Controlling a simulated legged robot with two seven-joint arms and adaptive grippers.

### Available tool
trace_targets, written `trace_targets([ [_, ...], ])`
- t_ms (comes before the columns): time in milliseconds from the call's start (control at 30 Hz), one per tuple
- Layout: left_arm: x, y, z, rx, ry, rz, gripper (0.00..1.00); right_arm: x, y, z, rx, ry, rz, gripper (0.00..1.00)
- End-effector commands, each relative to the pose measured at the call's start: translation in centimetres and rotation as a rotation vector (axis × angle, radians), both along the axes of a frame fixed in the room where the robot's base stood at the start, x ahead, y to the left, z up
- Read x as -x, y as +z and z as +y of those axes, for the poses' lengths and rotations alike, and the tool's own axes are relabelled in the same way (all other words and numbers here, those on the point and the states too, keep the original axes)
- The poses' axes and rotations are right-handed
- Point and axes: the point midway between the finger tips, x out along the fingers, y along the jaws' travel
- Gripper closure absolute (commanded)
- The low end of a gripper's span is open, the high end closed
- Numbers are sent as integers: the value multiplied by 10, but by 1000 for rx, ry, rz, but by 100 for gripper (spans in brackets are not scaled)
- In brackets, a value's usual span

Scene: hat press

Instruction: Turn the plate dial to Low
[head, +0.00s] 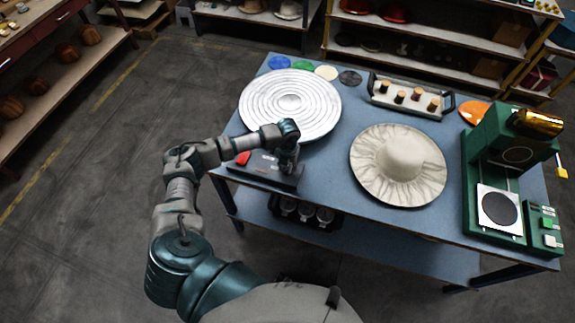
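A dark control box (260,178) with a red part (243,158) on its left end lies at the front left edge of the blue table. A large silver round plate (262,108) with concentric rings is just behind it. My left arm reaches in from the left, and my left gripper (287,164) points down over the right part of the box. I cannot tell whether it touches the box or how far its fingers are apart. I cannot make out a dial or a Low mark; the gripper hides part of the box. My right gripper is out of view.
A cream wide-brimmed hat (400,157) lies mid-table. A tray of wooden-topped pieces (408,97) stands behind it, with coloured discs (302,66) at the back left. A green press (487,150) stands at the right. Dark containers (305,212) sit on the lower shelf (385,242).

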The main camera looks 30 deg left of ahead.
Motion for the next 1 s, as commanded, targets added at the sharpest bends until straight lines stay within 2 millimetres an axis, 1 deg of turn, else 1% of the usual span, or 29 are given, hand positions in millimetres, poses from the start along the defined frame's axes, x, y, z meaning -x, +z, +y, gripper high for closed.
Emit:
trace_targets([
  [200, -2, -1, 3, 0, 3, -2, 62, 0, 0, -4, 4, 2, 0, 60],
  [267, -3, 2, 3, 1, 3, -2, 62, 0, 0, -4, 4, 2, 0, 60],
  [333, -3, 9, 4, -1, 4, -3, 62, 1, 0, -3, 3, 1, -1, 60],
  [467, -3, 34, 4, -1, 3, -7, 62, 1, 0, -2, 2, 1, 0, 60],
  [700, -2, 88, 2, -1, 2, -6, 62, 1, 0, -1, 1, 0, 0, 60],
  [833, -2, 107, 1, -2, 2, -4, 62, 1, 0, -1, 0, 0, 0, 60],
  [1000, -1, 119, 1, -1, 2, -2, 62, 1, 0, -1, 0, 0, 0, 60],
])
